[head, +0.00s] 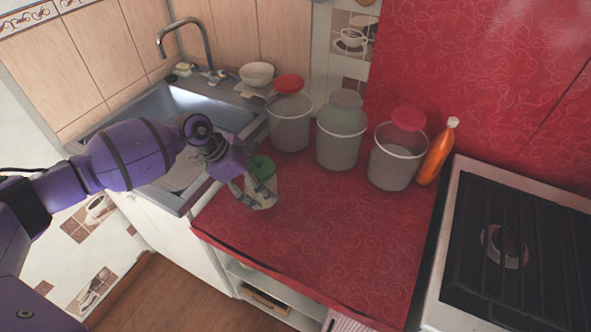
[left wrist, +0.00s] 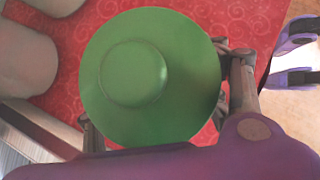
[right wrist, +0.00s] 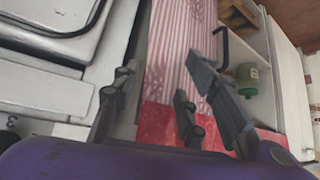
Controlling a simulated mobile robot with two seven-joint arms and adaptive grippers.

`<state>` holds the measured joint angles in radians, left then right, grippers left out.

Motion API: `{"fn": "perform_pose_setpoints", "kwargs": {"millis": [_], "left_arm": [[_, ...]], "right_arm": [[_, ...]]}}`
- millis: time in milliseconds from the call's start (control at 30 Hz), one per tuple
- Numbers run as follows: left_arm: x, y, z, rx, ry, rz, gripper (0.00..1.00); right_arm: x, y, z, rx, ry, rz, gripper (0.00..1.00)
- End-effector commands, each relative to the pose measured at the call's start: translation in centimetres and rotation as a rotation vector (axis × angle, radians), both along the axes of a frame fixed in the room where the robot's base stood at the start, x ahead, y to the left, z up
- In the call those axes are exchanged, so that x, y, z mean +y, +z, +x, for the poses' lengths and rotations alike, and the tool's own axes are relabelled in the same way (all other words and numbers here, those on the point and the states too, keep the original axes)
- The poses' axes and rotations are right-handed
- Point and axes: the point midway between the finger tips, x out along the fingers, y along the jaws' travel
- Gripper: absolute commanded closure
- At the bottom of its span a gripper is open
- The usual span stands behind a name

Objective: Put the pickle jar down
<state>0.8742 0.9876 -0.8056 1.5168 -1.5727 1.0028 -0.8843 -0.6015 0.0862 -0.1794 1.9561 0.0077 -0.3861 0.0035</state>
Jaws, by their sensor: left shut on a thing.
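The pickle jar (head: 262,168) has a green lid and a paler body. It is at the left end of the red counter, beside the sink. My left gripper (head: 258,196) is shut on it, with fingers on either side of the body. In the left wrist view the round green lid (left wrist: 135,75) fills the middle, with red counter cloth below. I cannot tell whether the jar's base touches the counter.
Three grey buckets (head: 290,130) with lidded tops line the back of the counter, next to an orange bottle (head: 437,152). The sink (head: 205,105) is left, the stove (head: 520,240) right. The counter's front middle is clear. A green-lidded container (right wrist: 247,78) stands on a shelf below.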

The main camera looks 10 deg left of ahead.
Motion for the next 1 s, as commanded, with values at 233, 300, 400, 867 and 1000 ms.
{"fn": "perform_pose_setpoints", "kwargs": {"millis": [233, 300, 400, 867, 1000], "left_arm": [[0.4, -1.7, 0.7, -0.002, 0.002, -0.004, 0.89], [0.4, -2.5, 0.8, -0.003, 0.002, -0.003, 0.89], [0.4, -3.3, 0.9, -0.007, 0.002, -0.003, 0.89], [0.5, -4.2, 0.6, 0.001, 0.001, 0.001, 0.26], [0.5, -4.2, 0.6, 0.0, 0.001, 0.0, 0.13]], "right_arm": [[-0.3, 0.6, 0.6, -0.015, 0.005, -0.006, 0.6], [-0.3, 0.9, 0.9, -0.021, 0.005, -0.006, 0.6], [-0.2, 1.0, 1.2, -0.026, 0.006, -0.005, 0.6], [0.2, 0.2, 0.6, -0.009, 0.001, 0.004, 0.6], [0.3, 0.3, 0.6, -0.009, -0.002, 0.006, 0.6]]}}
